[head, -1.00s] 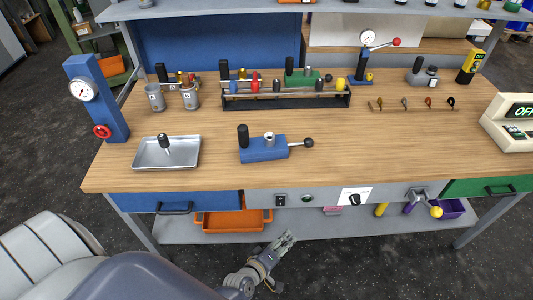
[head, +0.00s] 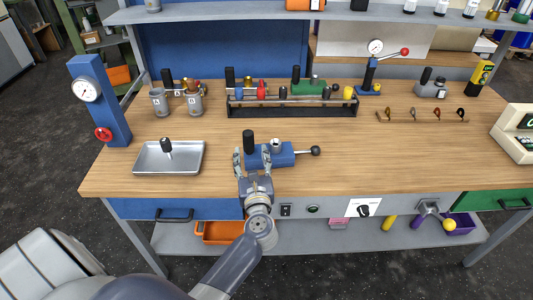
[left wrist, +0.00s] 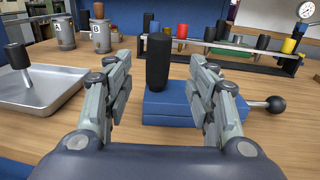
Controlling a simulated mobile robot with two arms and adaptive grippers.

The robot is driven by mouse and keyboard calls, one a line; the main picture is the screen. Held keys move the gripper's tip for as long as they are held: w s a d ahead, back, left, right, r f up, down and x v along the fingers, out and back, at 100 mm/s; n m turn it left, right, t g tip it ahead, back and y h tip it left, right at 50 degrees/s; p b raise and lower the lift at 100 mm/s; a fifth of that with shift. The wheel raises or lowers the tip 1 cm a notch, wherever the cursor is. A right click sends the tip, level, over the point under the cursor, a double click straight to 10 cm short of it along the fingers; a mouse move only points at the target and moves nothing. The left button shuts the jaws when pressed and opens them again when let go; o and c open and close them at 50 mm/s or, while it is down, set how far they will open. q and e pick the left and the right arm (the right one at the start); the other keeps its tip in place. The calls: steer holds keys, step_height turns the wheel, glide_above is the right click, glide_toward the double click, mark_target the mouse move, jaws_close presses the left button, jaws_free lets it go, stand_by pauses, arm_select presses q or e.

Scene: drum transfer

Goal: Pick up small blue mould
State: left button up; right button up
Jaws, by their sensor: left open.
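The small blue mould (head: 278,156) sits on the wooden workbench near its front edge. It has a black upright handle (head: 248,139), a grey cylinder on top and a ball-ended lever to the right. My left gripper (head: 253,158) is open at the front left of the mould, its fingers pointing toward the black handle. In the left wrist view the blue mould (left wrist: 178,108) lies ahead, with the black handle (left wrist: 159,62) showing between the two open fingers (left wrist: 160,75). The fingers do not appear to touch it. My right gripper is not in view.
A metal tray (head: 142,170) with a black-handled tool stands to the left. A dark rack (head: 290,112) with several tools is behind the mould. Two grey cups marked A and B stand at the back left. The bench right of the mould is clear.

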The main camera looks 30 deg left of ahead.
mark_target(249, 143)
arm_select(q)
steer(key=x, duration=0.2)
steer(key=shift+w+a, duration=0.2)
steer(key=shift+w, duration=0.05)
steer(key=shift+w+a+p, duration=0.3)
steer(key=shift+w+a, duration=0.1)
steer(key=x, duration=0.3)
steer(key=shift+w+a+p, duration=0.1)
steer(key=shift+a+p, duration=0.05)
steer(key=shift+p, duration=0.25)
steer(key=shift+w+a, duration=0.35)
steer(key=shift+w, duration=0.1)
steer(key=shift+s, duration=0.1)
steer(key=shift+c, duration=1.4)
jaws_close()
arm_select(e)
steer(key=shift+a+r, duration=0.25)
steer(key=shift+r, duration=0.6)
arm_select(q)
steer(key=shift+r, duration=0.1)
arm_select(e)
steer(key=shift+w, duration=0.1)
